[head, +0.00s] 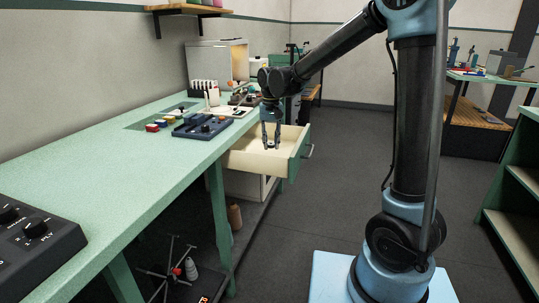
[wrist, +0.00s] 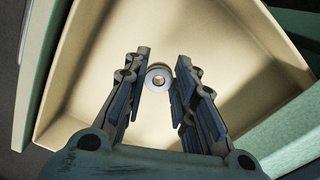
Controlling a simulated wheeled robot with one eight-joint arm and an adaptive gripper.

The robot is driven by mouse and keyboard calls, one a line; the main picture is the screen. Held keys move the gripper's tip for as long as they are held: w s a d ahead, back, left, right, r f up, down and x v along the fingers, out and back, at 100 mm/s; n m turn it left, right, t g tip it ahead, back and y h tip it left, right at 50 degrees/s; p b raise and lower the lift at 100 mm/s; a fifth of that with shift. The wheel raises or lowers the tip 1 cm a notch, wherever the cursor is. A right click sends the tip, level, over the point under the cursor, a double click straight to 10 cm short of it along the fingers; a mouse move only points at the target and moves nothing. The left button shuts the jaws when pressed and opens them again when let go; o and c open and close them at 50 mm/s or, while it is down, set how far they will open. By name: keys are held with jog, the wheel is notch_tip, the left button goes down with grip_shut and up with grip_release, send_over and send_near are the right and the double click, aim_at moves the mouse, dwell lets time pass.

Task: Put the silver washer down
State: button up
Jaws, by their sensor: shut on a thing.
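The silver washer (wrist: 159,77) is a small round grey ring with a hole in its middle. In the wrist view it sits between the tips of my gripper (wrist: 160,80), which is shut on it. In the head view my gripper (head: 271,147) points down into the open drawer (head: 240,160). The drawer has a pale inside and a green front, and its pale floor (wrist: 210,30) shows below the washer in the wrist view. I cannot make out the washer in the head view, and how far it is above the drawer floor is hard to tell.
The green workbench (head: 130,172) runs along the left. On it lie a dark blue tray (head: 201,127), several coloured blocks (head: 160,122) and a black control box (head: 32,237). The drawer's walls stand around my gripper. The floor right of the drawer is clear.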

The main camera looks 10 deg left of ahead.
jog(key=shift+f, duration=2.85)
jog(key=o, duration=1.1)
jog(key=shift+c, duration=0.2)
